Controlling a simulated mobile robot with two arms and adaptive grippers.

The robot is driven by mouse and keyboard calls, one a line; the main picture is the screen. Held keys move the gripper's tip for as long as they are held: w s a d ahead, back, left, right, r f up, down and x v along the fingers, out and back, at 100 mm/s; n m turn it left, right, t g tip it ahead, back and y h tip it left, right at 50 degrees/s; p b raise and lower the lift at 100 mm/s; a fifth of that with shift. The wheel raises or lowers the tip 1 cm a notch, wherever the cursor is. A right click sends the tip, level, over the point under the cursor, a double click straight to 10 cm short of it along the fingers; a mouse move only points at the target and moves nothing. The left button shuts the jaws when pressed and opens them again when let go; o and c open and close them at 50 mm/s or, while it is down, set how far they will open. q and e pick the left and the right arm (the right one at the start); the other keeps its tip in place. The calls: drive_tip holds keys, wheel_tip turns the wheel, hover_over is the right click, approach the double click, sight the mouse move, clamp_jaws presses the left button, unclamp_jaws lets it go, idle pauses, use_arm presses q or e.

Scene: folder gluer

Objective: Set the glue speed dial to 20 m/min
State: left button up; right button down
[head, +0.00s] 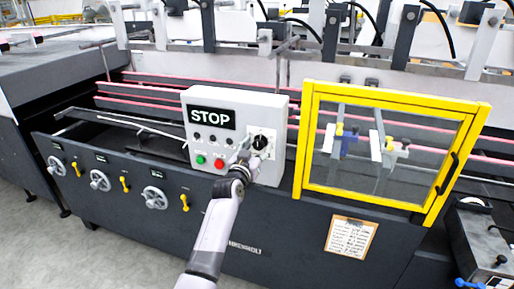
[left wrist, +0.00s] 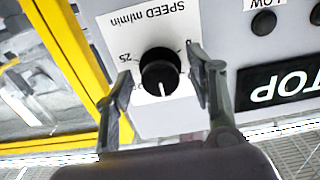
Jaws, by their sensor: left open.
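The glue speed dial is a round black knob (head: 260,142) on the right part of the light grey control box (head: 232,104). In the left wrist view, which is upside down, the dial (left wrist: 160,72) sits on a white scale plate marked "SPEED m/min". Its white pointer line points to the bottom of that picture. A "25" shows beside it; some other scale marks are hidden by the fingers. My left gripper (head: 253,150) is at the dial. Its open fingers (left wrist: 159,80) stand on either side of the knob, with visible gaps. My right gripper is not in view.
A STOP display (head: 211,117), a green button (head: 201,160) and a red button (head: 219,164) are left of the dial. A yellow-framed guard window (head: 308,130) stands close to its right. Handwheels (head: 154,197) line the dark machine front.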

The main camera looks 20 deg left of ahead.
use_arm(q)
drive_tip(key=c, duration=1.1)
drive_tip(key=shift+c, duration=0.2)
drive_tip(key=m, duration=0.6)
drive_tip(key=shift+a+m, duration=0.1)
drive_tip(key=shift+m, duration=0.2)
drive_tip(key=m, duration=0.5)
idle(0.4)
